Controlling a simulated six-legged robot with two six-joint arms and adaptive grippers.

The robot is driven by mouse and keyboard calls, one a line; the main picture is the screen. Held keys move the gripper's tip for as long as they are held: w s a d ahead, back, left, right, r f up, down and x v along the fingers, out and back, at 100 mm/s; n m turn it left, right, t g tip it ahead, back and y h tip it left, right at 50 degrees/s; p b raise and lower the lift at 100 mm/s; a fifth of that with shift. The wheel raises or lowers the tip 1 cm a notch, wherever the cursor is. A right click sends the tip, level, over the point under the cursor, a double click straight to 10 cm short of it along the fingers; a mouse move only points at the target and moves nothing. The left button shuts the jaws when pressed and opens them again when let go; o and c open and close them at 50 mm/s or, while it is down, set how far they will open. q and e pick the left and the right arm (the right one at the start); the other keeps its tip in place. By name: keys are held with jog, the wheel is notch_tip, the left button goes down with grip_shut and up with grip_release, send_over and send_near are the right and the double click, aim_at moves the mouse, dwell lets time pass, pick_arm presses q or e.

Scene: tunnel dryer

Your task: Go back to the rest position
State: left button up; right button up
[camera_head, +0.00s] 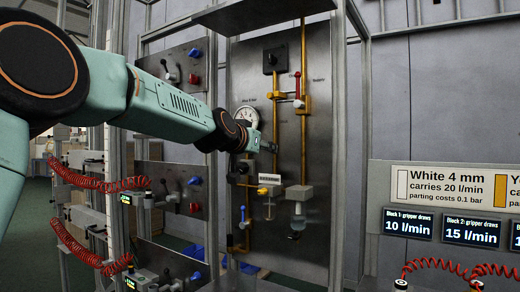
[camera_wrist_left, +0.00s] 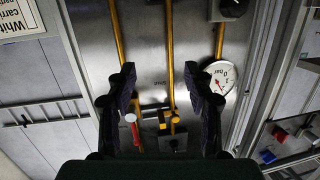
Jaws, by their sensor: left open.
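My left arm comes in from the left in the head view. Its left gripper (camera_head: 268,147) is in front of the metal panel (camera_head: 318,140), just right of and below the round gauge (camera_head: 247,116). In the wrist view the two dark fingers of this gripper (camera_wrist_left: 160,88) stand wide apart with nothing held between them. Yellow pipes (camera_wrist_left: 170,50) and the panel face show beyond the fingers. The gauge also shows in the wrist view (camera_wrist_left: 222,77), beside the right finger. My right gripper is in neither view.
A red-handled valve (camera_head: 298,102) and a black knob box (camera_head: 270,60) are on the panel above the gripper. Grey fittings (camera_head: 299,192) are below it. Metal frame posts (camera_head: 340,150) flank the panel. Red coiled hoses (camera_head: 90,180) hang left; a sign (camera_head: 450,186) and displays stand right.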

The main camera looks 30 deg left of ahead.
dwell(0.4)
pick_arm(q)
jog(key=shift+r, duration=0.1)
